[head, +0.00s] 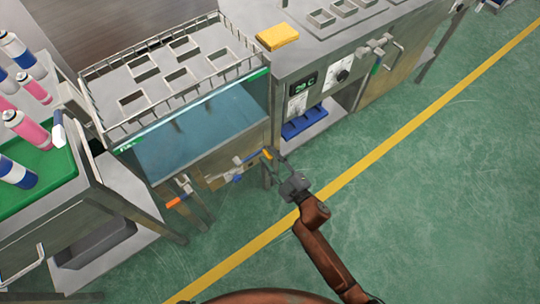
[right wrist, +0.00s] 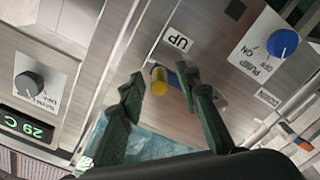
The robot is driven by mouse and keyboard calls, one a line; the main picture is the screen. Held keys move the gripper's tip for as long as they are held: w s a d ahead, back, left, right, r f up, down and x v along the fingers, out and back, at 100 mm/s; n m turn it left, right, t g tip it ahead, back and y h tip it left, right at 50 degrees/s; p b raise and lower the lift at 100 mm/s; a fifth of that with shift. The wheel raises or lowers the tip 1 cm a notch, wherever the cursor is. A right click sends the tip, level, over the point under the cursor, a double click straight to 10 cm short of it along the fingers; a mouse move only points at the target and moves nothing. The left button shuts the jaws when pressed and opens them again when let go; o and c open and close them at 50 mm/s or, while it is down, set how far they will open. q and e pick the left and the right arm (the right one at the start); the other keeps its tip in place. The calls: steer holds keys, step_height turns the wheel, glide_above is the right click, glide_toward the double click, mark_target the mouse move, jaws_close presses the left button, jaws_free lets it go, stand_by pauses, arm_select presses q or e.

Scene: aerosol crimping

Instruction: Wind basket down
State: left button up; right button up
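The wire basket (head: 172,75), with square slots in its plate, sits high at the top of the glass-fronted water tank (head: 205,128). A crank with a yellow knob (head: 267,154) is on the tank's front panel, below the glass. In the right wrist view the knob (right wrist: 158,80) shows between my right gripper's fingers, beside a blue part and an UP label (right wrist: 178,39). My right gripper (head: 269,168) is open around the knob's direction, with a gap on both sides; whether it touches the knob is unclear. My left gripper is not in view.
A blue pump knob (right wrist: 283,43) and a DOWN label (right wrist: 267,98) are on the same panel. A temperature unit with a dial (right wrist: 30,84) adjoins. A yellow sponge (head: 278,37) lies on top. Cans stand on a green tray (head: 62,165) at left. The floor is clear.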

steer(key=shift+c, duration=0.2)
jaws_close()
stand_by(0.6)
